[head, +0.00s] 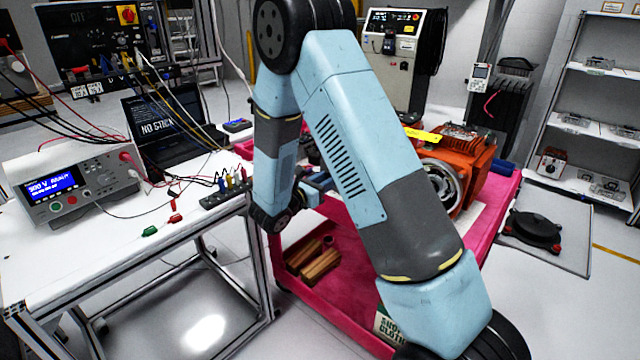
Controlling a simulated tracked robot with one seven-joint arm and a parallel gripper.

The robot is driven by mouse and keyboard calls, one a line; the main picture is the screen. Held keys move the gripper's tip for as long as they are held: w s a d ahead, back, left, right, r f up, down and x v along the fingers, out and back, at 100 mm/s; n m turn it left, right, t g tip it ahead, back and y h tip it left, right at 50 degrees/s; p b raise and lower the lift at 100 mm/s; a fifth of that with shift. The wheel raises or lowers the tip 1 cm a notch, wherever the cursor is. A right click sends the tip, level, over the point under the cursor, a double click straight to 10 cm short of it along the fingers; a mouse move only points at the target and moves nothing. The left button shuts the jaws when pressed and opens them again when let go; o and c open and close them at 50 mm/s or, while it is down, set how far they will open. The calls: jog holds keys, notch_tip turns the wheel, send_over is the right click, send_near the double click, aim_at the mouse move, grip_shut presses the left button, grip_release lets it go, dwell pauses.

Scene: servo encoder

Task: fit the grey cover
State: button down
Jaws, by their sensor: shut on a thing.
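An orange servo motor (468,172) lies on the red cart to the right of my arm. Its near end shows a round metal ring with a dark opening (441,188), partly hidden by my arm. My light blue arm rises from the lower right, bends at the top and comes down to a wrist beside the cart's left edge. The wrist's far end points right and passes behind my upper arm link, so my gripper and anything in it are hidden. I cannot make out the grey cover.
The red cart (350,322) has wooden blocks (314,262) on its lower level. A white bench (110,245) at left carries a power supply (72,187), a laptop (160,118) and loose leads. A black round object (535,230) is on a floor mat at right. Shelves (590,130) stand behind.

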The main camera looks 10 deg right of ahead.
jog(key=shift+x, duration=2.7)
jog(key=shift+s+r, duration=0.1)
jog(key=shift+w+d, duration=0.35)
jog(key=shift+d, duration=0.1)
jog(key=c, duration=0.7)
grip_release()
jog(key=shift+c, duration=0.5)
jog(key=shift+s, duration=0.1)
